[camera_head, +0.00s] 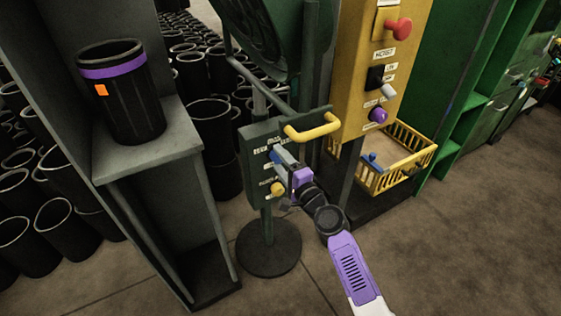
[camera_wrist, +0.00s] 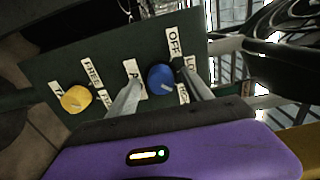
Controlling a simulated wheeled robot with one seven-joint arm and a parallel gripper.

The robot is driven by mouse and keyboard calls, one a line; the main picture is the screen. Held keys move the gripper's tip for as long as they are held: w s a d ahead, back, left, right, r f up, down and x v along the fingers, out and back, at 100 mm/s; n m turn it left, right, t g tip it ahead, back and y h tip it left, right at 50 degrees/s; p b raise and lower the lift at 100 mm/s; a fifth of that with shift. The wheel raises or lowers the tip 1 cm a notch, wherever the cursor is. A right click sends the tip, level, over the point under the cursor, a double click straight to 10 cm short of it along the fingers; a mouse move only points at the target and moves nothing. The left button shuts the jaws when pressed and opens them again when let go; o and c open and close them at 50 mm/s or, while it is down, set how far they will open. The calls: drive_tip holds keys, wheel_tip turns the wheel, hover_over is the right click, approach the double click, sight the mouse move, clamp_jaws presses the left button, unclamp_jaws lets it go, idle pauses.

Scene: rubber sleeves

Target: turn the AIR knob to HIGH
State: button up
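The AIR knob is a blue round knob (camera_wrist: 160,77) on a dark green panel (camera_wrist: 60,60) in the wrist view. The labels OFF and LOW, and a partly hidden one that seems to read HIGH, stand around its right side. A pale pointer mark on the knob seems to face lower right, but its exact setting is hard to tell. My gripper (camera_wrist: 154,70) has its two grey fingers apart, one on each side of the knob; I cannot tell whether they touch it. In the head view my gripper (camera_head: 281,157) is at the panel and largely hides the blue knob.
A yellow knob (camera_wrist: 76,99) sits on the same panel. A yellow handle (camera_head: 313,128) sticks out above it. A yellow control post (camera_head: 356,100) and yellow basket (camera_head: 405,160) stand to the right. A shelf with a black sleeve (camera_head: 125,105) is at left.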

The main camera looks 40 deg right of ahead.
drive_tip(key=shift+s, duration=0.1)
drive_tip(key=v, duration=0.7)
drive_tip(key=shift+s, duration=0.3)
drive_tip(key=shift+r, duration=0.1)
idle(0.4)
drive_tip(key=s+a+r+n+g+y, duration=0.1)
drive_tip(key=s+a+n+y, duration=0.1)
drive_tip(key=s+a+n, duration=0.75)
drive_tip(key=s+a+r+n+y, duration=0.15)
drive_tip(key=s+a+n, duration=0.4)
drive_tip(key=s, duration=0.65)
drive_tip(key=s+a+r+n+g+y, duration=0.1)
drive_tip(key=s+a+r+n, duration=0.1)
drive_tip(key=s+a+n, duration=0.55)
drive_tip(key=s+r+m+p, duration=0.1)
drive_tip(key=s+r+p, duration=0.2)
drive_tip(key=r+p, duration=1.2)
drive_tip(key=shift+r+g+p, duration=0.25)
drive_tip(key=shift+g+p, duration=0.05)
